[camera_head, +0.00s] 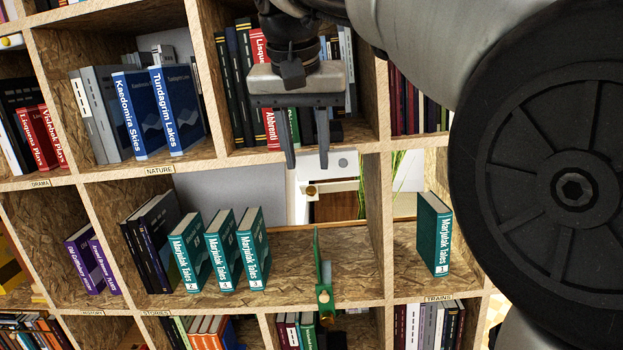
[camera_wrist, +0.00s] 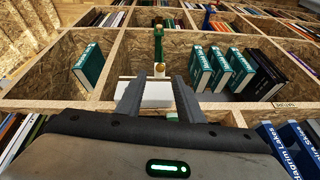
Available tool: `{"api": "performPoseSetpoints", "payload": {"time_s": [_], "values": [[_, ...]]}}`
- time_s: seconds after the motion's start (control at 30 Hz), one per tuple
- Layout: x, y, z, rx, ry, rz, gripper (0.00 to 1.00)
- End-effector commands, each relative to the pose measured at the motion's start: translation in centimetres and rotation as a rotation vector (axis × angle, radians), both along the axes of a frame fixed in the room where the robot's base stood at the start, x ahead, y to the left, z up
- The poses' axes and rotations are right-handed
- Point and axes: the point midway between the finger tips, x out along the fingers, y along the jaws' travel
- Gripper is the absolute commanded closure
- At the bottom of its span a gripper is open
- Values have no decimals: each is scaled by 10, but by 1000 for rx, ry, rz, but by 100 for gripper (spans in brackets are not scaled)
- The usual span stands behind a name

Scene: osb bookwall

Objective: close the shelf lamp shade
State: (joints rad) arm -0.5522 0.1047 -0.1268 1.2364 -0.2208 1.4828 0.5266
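A green fitting with brass parts (camera_head: 324,283), which looks like the shelf lamp, stands at the front edge of the middle compartment. Its thin green upright plate rises above it; I cannot tell exactly which part is the shade. It also shows in the wrist view as a green piece (camera_wrist: 158,46) with a brass knob, beyond my fingertips. My gripper (camera_head: 307,162) hangs above and apart from it in the head view, pointing down. Its two fingers are spread and nothing is held; they also show in the wrist view (camera_wrist: 157,88).
Teal books (camera_head: 225,252) stand left of the lamp, and one teal book (camera_head: 434,235) stands right beyond a divider (camera_head: 379,215). A white panel (camera_head: 330,165) with a brass knob shows behind my fingers. The compartment floor (camera_head: 350,255) around the lamp is mostly free.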

Motion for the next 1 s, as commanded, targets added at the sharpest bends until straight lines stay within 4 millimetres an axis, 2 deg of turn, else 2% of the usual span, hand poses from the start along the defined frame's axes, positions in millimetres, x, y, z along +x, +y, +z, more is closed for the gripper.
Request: {"api": "performPoseSetpoints", "payload": {"time_s": [0.1, 0.3, 0.47, 0.73, 0.93, 1.0], "values": [[8, -2, -23, -1, 3, -1, 66], [19, -4, -47, 0, 1, 0, 66], [22, -5, -55, 1, 0, 0, 66], [23, -5, -56, 1, 0, 0, 66], [23, -5, -55, 1, 0, 0, 100], [23, -5, -55, 1, 0, 0, 100]]}}
